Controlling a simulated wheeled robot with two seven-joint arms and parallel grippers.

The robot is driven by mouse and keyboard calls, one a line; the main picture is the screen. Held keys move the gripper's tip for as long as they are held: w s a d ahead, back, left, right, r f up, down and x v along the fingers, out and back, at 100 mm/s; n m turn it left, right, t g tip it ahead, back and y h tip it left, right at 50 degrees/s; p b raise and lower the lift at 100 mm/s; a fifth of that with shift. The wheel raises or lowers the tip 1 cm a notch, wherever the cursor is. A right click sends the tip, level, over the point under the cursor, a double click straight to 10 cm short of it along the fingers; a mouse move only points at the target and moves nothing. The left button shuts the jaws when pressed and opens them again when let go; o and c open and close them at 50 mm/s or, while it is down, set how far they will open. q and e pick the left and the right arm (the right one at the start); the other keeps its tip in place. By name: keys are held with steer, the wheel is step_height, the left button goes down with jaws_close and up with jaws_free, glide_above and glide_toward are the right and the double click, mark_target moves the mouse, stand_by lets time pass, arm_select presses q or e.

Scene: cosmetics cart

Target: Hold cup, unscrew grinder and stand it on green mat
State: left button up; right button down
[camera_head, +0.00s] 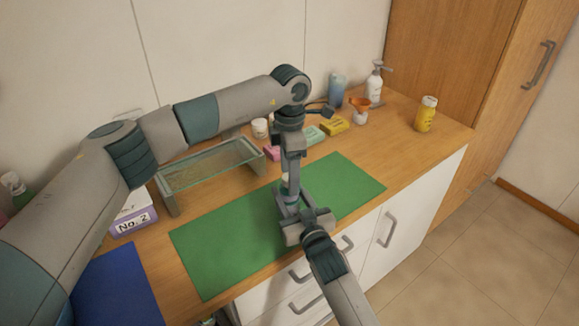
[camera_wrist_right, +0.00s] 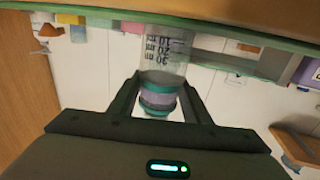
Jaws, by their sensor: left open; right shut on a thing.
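A clear cup (camera_wrist_right: 162,50) with printed volume marks shows in the right wrist view, which looks upside down. A grinder (camera_wrist_right: 158,98) with teal and purple bands is joined to it. My right gripper (camera_wrist_right: 162,78) is shut on the cup near where it meets the grinder. In the head view my right gripper (camera_head: 287,200) is over the green mat (camera_head: 340,185), and the cup and grinder are mostly hidden by the arms. My left gripper (camera_head: 289,172) points down from above, open, close over the grinder; whether it touches cannot be seen.
A glass-topped rack (camera_head: 208,164) stands behind the mat. Small boxes, including a yellow one (camera_head: 334,123), an orange-topped item (camera_head: 360,110), a pump bottle (camera_head: 375,83) and a yellow bottle (camera_head: 426,113) stand at the back right. A blue mat (camera_head: 117,285) and a No. 2 box (camera_head: 134,215) are left.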

mark_target(290, 206)
arm_select(q)
steer(key=shift+f, duration=2.8)
steer(key=c, duration=1.1)
steer(key=shift+o, duration=0.2)
steer(key=shift+n, duration=1.7)
steer(key=o, duration=1.2)
steer(key=shift+c, duration=0.2)
